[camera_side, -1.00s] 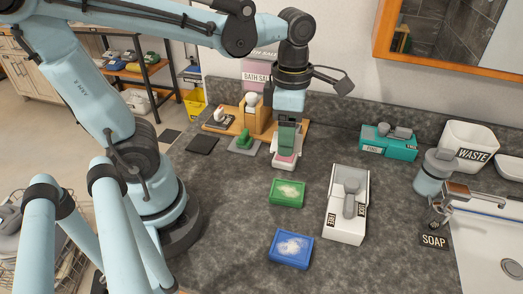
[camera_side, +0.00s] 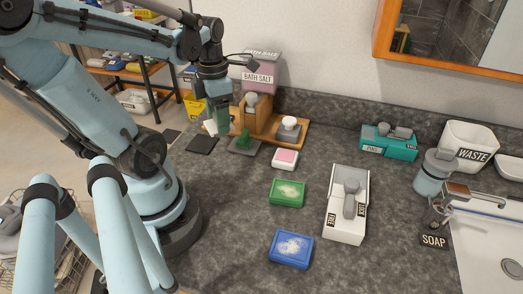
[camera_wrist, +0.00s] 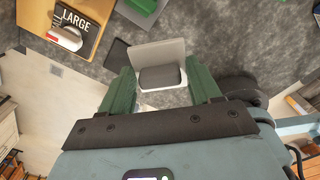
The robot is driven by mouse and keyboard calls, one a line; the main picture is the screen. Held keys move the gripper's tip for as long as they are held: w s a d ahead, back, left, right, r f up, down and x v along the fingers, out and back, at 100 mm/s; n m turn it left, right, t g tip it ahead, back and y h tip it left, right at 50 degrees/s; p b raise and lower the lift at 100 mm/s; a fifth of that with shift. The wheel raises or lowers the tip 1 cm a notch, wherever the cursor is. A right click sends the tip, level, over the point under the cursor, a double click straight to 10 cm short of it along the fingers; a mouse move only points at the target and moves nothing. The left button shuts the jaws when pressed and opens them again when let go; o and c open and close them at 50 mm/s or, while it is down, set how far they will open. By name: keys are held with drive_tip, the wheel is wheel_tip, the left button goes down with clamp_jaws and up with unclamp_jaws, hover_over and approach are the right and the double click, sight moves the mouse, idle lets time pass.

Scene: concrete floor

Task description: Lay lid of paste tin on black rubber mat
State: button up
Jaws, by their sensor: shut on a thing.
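My gripper (camera_side: 219,118) is shut on the pale lid, with one green finger on each side of its dark grey grip in the wrist view (camera_wrist: 162,88). The lid (camera_side: 210,127) hangs above the counter, looking tilted in the side view; its pale plate also shows in the wrist view (camera_wrist: 158,53). The black rubber mat (camera_side: 202,145) lies flat and bare on the counter, just below and left of the lid. A corner of it shows beyond the lid in the wrist view (camera_wrist: 117,54). The paste tin (camera_side: 285,159), white with pink paste, stands uncovered to the right.
A green piece on a grey plate (camera_side: 243,145) lies right of the mat. A wooden stand (camera_side: 264,124) is behind it, with a bath salt box (camera_side: 262,75) further back. Green (camera_side: 287,193) and blue (camera_side: 291,249) trays and a white box (camera_side: 347,205) stand nearer the front.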

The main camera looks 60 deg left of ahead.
hover_over(202, 143)
wheel_tip(202, 143, down, 5)
drive_tip(key=shift+r, duration=0.1)
drive_tip(key=shift+f, duration=2.05)
drive_tip(key=shift+f, duration=0.1)
drive_tip(key=o, duration=1)
